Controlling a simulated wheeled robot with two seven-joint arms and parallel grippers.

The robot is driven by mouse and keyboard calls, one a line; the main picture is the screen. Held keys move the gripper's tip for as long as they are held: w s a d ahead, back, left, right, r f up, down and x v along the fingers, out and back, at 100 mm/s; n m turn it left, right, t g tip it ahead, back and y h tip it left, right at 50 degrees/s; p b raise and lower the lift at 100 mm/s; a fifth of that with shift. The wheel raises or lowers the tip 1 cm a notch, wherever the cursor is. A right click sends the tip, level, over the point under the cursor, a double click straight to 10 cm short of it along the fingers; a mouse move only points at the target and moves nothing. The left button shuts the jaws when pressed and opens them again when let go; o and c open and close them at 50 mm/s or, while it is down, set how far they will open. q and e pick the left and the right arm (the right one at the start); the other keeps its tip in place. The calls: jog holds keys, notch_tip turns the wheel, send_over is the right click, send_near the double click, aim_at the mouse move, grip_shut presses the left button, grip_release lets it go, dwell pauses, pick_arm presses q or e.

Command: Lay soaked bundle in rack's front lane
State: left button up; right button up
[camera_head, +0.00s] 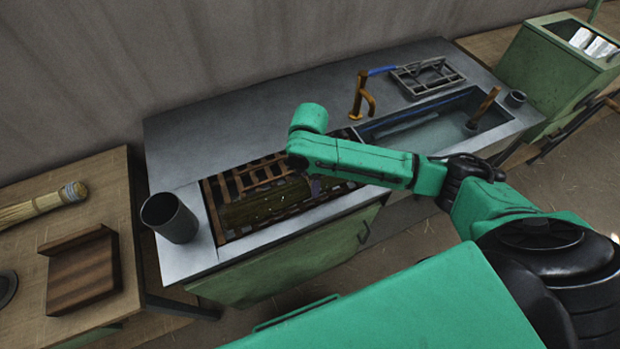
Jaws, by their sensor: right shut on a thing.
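The soaked bundle (262,204), dark olive and long, lies low along the front part of the slatted wooden rack (240,180), which is set in the left opening of the counter. Whether it rests fully on the slats cannot be told. My right arm reaches in from the right over the counter, and its wrist hides much of the right gripper (316,186). That gripper is low at the bundle's right end and shut on it. The fingers are mostly hidden. My left gripper is not in view.
A water-filled basin (430,126) with a brass tap (360,95) is right of the rack. A grey metal grate (428,77) stands behind it. A dark cup (169,217) stands at the counter's left end. The counter's back left is clear.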

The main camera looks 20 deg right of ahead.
jog(key=shift+w+f, duration=0.1)
jog(key=shift+f, duration=0.05)
jog(key=o, duration=1.5)
notch_tip(320, 180, up, 15)
jog(key=shift+f+b, duration=0.2)
jog(key=shift+b, duration=0.1)
